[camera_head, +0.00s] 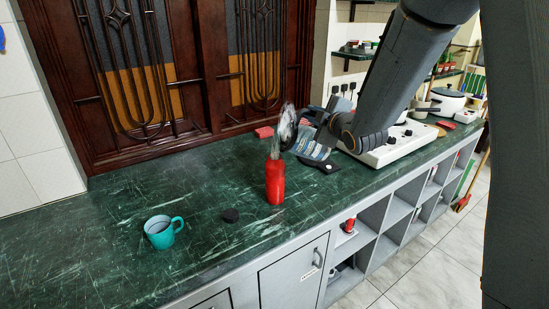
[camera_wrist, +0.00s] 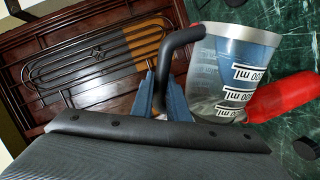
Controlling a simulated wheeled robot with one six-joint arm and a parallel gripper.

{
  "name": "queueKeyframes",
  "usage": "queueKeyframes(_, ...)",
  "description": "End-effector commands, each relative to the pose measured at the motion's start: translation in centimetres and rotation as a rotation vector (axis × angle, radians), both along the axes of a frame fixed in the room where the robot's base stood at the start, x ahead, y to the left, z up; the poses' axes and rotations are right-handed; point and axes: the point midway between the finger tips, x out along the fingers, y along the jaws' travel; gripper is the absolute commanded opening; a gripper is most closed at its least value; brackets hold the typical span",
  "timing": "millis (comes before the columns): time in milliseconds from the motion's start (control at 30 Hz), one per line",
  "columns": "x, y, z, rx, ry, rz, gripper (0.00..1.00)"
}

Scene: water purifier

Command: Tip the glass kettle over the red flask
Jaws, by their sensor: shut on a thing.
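The glass kettle (camera_head: 287,122) is tilted just above the red flask (camera_head: 275,182), which stands upright on the green counter. In the wrist view the kettle's clear body (camera_wrist: 207,80) shows printed ml marks, a metal rim and a black handle (camera_wrist: 178,48). My gripper (camera_wrist: 160,92) is shut on that handle; in the head view it is at the kettle's right (camera_head: 312,132). The flask also shows in the wrist view (camera_wrist: 285,97), partly hidden behind the kettle. I cannot tell clearly whether liquid runs from the kettle into the flask.
A teal mug (camera_head: 160,236) and a black round lid (camera_head: 230,215) sit left of the flask on the green counter (camera_head: 110,245). A white stove (camera_head: 405,145) and a white pot (camera_head: 447,100) are at the right. Barred wooden shutters (camera_head: 150,80) stand behind.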

Motion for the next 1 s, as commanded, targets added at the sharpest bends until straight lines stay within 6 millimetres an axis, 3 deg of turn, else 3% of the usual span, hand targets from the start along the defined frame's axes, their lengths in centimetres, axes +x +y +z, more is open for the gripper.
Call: queueKeyframes(1000,-0.09,0.51,0.5,-0.036,-0.011,0.002,0.0)
